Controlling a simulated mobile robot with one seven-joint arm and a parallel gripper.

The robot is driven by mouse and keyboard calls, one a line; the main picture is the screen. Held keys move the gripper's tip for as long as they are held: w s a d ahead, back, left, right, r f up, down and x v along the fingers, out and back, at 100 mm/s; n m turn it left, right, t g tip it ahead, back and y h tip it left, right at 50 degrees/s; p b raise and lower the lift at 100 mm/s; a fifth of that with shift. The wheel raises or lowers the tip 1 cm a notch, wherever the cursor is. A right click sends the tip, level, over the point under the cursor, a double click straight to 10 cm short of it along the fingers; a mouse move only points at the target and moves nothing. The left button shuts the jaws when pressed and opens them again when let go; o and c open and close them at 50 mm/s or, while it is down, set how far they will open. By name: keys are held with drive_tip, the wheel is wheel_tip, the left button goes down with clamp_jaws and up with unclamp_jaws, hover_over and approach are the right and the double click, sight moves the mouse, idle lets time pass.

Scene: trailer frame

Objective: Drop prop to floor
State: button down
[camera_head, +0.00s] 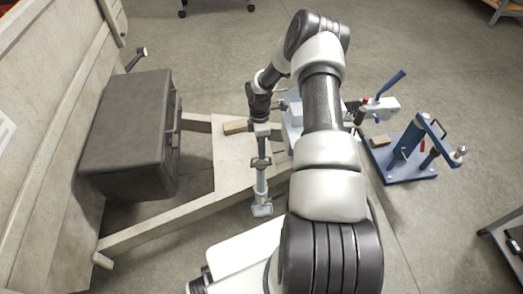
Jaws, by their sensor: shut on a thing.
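The prop (261,183) looks like a light grey post with a clamp-like collar partway along it and a flat foot at its near end. My gripper (262,124) is at the prop's upper end and is shut on it. The gripper's fingers are small and dark here, so the exact grip is hard to see. In the picture the prop overlaps the pale trailer frame (228,165), with its foot near the frame's near edge. I cannot tell whether the foot touches the floor (240,250). My own arm covers part of the frame to the right.
A dark grey box (125,135) stands on the left by the trailer's wall. A small wooden block (236,127) is on the frame beside my gripper. A blue stand (403,171) is on the floor at the right, near a blue-handled mechanism (380,104).

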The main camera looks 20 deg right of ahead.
sight(262, 163)
wheel_tip(262, 163, down, 5)
drive_tip(key=b, duration=0.3)
drive_tip(key=shift+f+b, duration=0.1)
drive_tip(key=shift+b, duration=0.2)
drive_tip(key=c, duration=1.8)
unclamp_jaws()
drive_tip(key=shift+c, duration=0.2)
drive_tip(key=w+d+r+p, duration=0.1)
drive_tip(key=w+r+p, duration=0.2)
drive_tip(key=r, duration=1.4)
drive_tip(key=shift+w+r, duration=0.15)
drive_tip(key=shift+r, duration=0.05)
